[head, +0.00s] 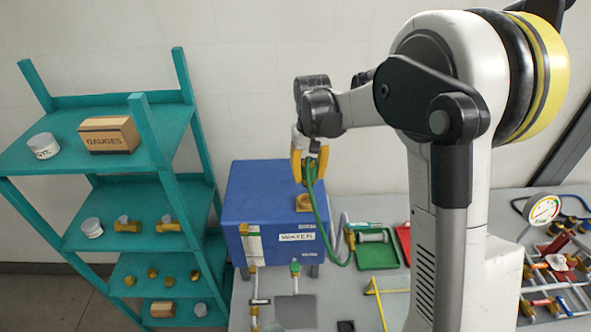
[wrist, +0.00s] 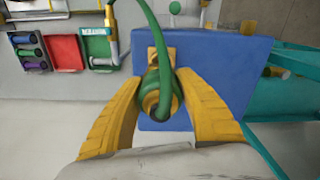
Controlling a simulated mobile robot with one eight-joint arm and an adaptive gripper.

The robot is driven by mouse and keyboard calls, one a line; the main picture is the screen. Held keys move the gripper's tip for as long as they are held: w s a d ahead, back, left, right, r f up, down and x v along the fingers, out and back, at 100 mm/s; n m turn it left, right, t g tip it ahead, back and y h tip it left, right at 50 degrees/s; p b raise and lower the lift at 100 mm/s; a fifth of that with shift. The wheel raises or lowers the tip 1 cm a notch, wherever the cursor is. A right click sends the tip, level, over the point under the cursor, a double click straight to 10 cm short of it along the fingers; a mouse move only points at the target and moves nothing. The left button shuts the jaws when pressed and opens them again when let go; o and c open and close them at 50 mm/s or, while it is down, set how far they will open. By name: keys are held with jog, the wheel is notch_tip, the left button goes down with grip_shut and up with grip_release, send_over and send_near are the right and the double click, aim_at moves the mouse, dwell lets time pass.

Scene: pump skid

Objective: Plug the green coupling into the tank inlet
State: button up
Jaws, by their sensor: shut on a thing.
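The green coupling (head: 311,171) with its green hose is held in my gripper (head: 309,182), whose yellow fingers are shut around it above the blue tank (head: 262,195). The wrist view shows the coupling (wrist: 149,82) between the two fingertips (wrist: 161,84), with a brass end at its middle. The tank inlet (head: 303,202) is a brass-coloured square fitting on the tank's top, towards its right side. In the wrist view part of the inlet (wrist: 171,55) shows just beyond the coupling, the rest hidden by it. The coupling looks apart from the inlet in the head view.
The green hose (head: 329,232) hangs down at the tank's right side. A teal shelf (head: 150,182) with fittings and a gauges box (head: 109,135) stands at left. Green (head: 377,256) and red trays (head: 403,240) lie right of the tank. A pressure gauge (head: 544,210) stands far right.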

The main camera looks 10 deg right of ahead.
aim_at(306, 186)
jog(key=f, duration=0.2)
jog(key=b, duration=0.1)
jog(key=shift+w+a+f, duration=0.2)
jog(key=shift+a+f, duration=0.05)
jog(key=shift+f, duration=0.15)
notch_tip(306, 186, down, 2)
jog(key=shift+s+d+f+b, duration=0.1)
jog(key=shift+d+f+b, duration=0.1)
jog(key=shift+b, duration=0.55)
jog(key=shift+a+r, duration=0.15)
jog(key=shift+b, duration=0.3)
jog(key=shift+f+b, duration=1.6)
jog(key=shift+f, duration=0.1)
dwell(0.4)
jog(key=o, duration=1.3)
